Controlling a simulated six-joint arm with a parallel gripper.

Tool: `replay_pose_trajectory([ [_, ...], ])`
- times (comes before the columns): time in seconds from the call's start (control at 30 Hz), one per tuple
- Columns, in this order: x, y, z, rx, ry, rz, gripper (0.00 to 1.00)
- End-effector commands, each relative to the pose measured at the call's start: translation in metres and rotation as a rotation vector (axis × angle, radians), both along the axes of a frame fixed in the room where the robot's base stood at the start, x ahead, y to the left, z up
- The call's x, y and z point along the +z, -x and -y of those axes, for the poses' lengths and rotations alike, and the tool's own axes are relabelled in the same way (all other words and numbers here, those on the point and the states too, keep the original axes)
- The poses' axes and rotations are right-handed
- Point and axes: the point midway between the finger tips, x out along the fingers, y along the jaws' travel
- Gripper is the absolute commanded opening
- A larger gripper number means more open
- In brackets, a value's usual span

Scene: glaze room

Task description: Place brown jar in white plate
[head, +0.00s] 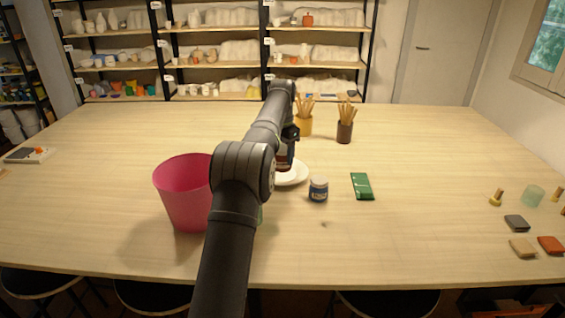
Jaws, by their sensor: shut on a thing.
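The white plate (296,177) lies on the table near the middle, partly hidden behind my arm. The brown jar (285,158) shows just right of my arm, over the plate's area in the picture. My gripper (289,142) is at the top of the jar and shut on it; my arm hides part of both. I cannot tell whether the jar's base touches the plate.
A small blue jar (318,190) stands close in front of the plate, with a green packet (362,186) to its right. A pink bucket (182,190) stands left of my arm. A yellow holder (304,126) and a brown holder (344,132) stand behind.

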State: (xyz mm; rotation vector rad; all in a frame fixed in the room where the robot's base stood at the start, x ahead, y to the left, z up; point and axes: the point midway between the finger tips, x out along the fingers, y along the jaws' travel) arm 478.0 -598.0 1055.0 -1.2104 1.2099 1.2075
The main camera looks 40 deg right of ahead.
Motion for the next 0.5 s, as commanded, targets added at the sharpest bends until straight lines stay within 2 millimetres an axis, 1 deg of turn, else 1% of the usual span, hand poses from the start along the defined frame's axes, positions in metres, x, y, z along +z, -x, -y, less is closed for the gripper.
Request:
replay_pose_trajectory([
  [0.1,-0.018,0.001,-0.001,0.000,-0.003,-0.002,0.27],
  [0.2,-0.031,0.001,-0.001,0.000,-0.002,-0.001,0.27],
  [0.27,-0.034,0.001,0.000,0.000,-0.001,-0.001,0.27],
  [0.5,-0.034,0.001,0.000,0.000,-0.001,0.000,0.27],
])
